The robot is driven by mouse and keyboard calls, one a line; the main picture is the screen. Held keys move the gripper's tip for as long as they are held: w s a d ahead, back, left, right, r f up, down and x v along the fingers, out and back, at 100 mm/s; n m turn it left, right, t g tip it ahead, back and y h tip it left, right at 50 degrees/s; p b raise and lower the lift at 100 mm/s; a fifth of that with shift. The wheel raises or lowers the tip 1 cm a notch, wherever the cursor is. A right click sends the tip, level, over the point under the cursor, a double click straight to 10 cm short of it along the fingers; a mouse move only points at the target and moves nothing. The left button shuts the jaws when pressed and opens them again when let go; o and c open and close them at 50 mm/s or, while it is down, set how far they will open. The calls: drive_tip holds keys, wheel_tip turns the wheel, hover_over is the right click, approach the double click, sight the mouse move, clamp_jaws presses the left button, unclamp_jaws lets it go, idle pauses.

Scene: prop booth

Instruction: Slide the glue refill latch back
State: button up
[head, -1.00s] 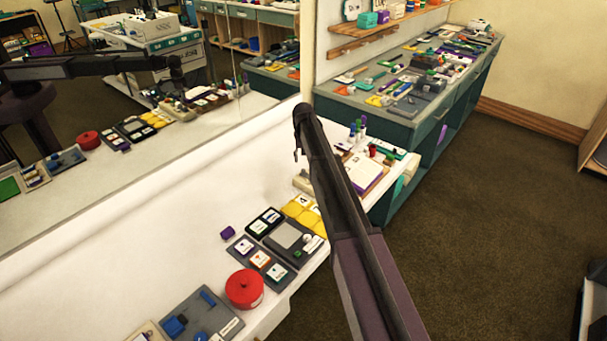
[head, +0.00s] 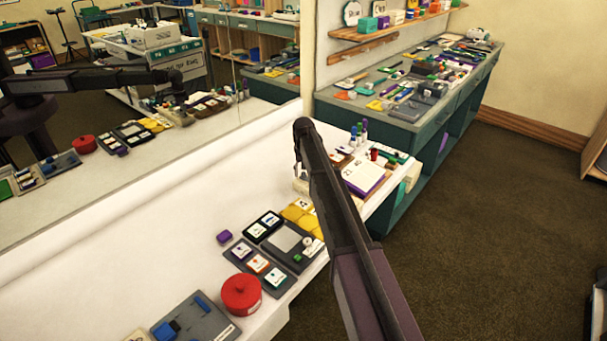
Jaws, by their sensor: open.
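My arm reaches over the white worktop, and its end bends down near the far end. My gripper (head: 298,168) hangs below that bend, mostly hidden behind my own arm; the mirror shows it small and dark, low over the worktop. A beige box (head: 299,185) stands beneath it, partly covered by my arm. I cannot make out a glue refill latch on it or elsewhere. I cannot tell whether the gripper touches the box. Nothing is seen held.
Close by are yellow trays (head: 299,209), a grey tray (head: 287,243), a red pot (head: 241,294) and a calendar (head: 362,178). Several upright bottles (head: 358,137) stand behind. The mirror (head: 150,130) borders the left side.

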clamp_jaws()
drive_tip(key=shift+w+a, duration=0.4)
unclamp_jaws()
idle(0.4)
